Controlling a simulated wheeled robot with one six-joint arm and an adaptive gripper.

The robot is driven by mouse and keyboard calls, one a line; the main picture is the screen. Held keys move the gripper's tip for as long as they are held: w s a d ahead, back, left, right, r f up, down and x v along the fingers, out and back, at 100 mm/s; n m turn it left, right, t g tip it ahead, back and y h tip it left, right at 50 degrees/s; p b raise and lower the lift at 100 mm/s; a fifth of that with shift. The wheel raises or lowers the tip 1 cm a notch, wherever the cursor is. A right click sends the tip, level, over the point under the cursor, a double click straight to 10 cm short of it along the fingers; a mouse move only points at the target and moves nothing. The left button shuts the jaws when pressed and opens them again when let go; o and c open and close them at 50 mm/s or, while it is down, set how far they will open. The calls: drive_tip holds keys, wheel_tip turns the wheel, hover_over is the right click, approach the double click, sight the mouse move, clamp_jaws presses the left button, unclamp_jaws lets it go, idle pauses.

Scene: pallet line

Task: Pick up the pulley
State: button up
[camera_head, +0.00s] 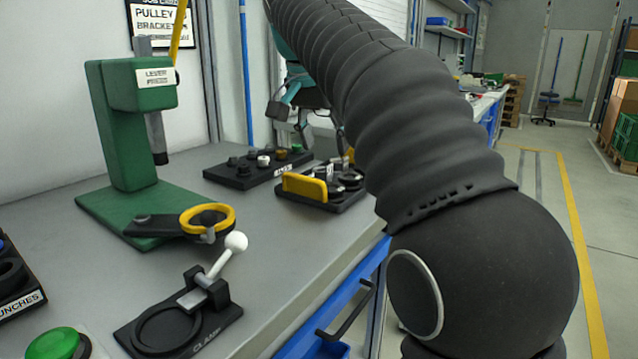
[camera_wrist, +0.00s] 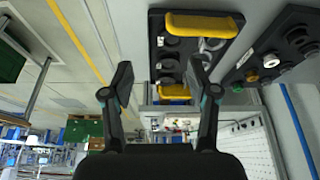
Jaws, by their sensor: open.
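My gripper (camera_wrist: 160,92) shows in the wrist view with its two fingers spread wide apart and nothing between them. A black parts tray (camera_wrist: 155,28) with yellow handles (camera_wrist: 200,24) lies beyond the fingertips in that view. It holds several dark round parts (camera_wrist: 172,65) and a small white piece (camera_wrist: 212,44). One of the dark round parts may be the pulley, but I cannot tell which. In the head view the tray (camera_head: 350,203) stands at the bench's right edge, partly hidden by my arm. My gripper (camera_head: 300,115) is above and behind it there, largely hidden.
A green lever press (camera_head: 120,130) stands on the grey bench (camera_head: 310,232), with a yellow ring (camera_head: 207,219) at its base. A clamp fixture (camera_head: 180,328) with a white ball lever is in front. A rack of knobs (camera_head: 240,176) stands left of the tray.

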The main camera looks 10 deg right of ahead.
sight(332, 188)
drive_tip(key=shift+m, duration=0.5)
drive_tip(key=w+x, duration=0.1)
drive_tip(key=x, duration=0.3)
drive_tip(key=w+x, duration=0.1)
drive_tip(key=x, duration=0.3)
drive_tip(key=w+b+x, duration=0.1)
drive_tip(key=x, duration=0.4)
drive_tip(key=shift+w+a+r, duration=0.1)
drive_tip(key=shift+a+r, duration=0.15)
drive_tip(key=shift+r, duration=0.1)
drive_tip(key=c, duration=0.9)
drive_tip(key=shift+r, duration=0.1)
